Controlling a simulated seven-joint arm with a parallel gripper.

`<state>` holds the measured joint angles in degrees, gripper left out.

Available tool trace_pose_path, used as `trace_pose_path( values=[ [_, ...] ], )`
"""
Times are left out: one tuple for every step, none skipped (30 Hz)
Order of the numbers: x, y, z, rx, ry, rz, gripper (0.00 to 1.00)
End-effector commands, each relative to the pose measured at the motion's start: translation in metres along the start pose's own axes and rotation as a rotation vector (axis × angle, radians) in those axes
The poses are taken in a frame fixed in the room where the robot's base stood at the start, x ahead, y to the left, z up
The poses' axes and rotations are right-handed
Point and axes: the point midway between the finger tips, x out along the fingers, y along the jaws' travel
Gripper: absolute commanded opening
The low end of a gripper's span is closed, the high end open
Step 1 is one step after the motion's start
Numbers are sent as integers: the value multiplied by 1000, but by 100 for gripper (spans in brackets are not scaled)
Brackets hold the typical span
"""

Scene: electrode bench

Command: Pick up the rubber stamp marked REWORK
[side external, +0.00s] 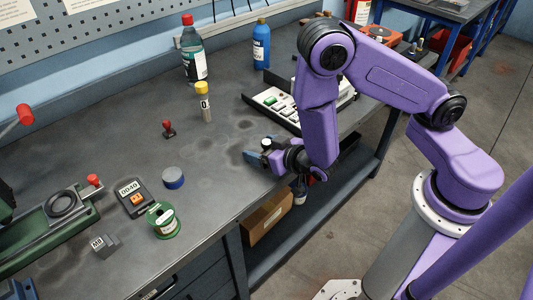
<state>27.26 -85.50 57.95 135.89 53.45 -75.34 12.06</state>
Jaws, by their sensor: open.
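A small stamp with a red knob handle and a dark red base (168,129) stands upright on the dark bench top (215,170), left of centre. It is too small for me to read any marking on it. My gripper (248,157) is low over the bench near its front edge, to the right of the stamp and clearly apart from it. Its jaws are open and point left. I see nothing held between them, though they are small and dark here.
A yellow-capped tube (204,104) stands right of the stamp. Two bottles (193,55) (261,46) stand behind. A blue-grey cylinder (173,178), a counter marked 0040 (133,198) and a green spool (163,220) are in front. A keyed device (273,105) lies behind my gripper.

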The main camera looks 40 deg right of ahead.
Motion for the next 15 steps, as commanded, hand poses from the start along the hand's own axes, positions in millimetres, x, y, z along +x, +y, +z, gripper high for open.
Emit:
trace_pose_path(
  values=[
    [4, 1, 0, 2, 1, 2, 79],
    [5, 0, 0, 1, 1, 2, 79],
    [6, 0, 0, 1, 0, 1, 79],
    [6, 0, 0, 0, 0, 0, 79],
    [6, 0, 0, 0, 0, 0, 79],
    [6, 0, 0, 0, 0, 0, 79],
    [6, 0, 0, 0, 0, 0, 79],
    [6, 0, 0, 0, 0, 0, 79],
    [6, 0, 0, 0, 0, 0, 79],
    [6, 0, 0, 0, 0, 0, 72],
    [6, 0, 0, 0, 0, 0, 62],
    [6, 0, 0, 0, 0, 0, 49],
    [6, 0, 0, 0, 0, 0, 40],
    [6, 0, 0, 0, 0, 0, 30],
    [6, 0, 0, 0, 0, 0, 22]
  ],
)
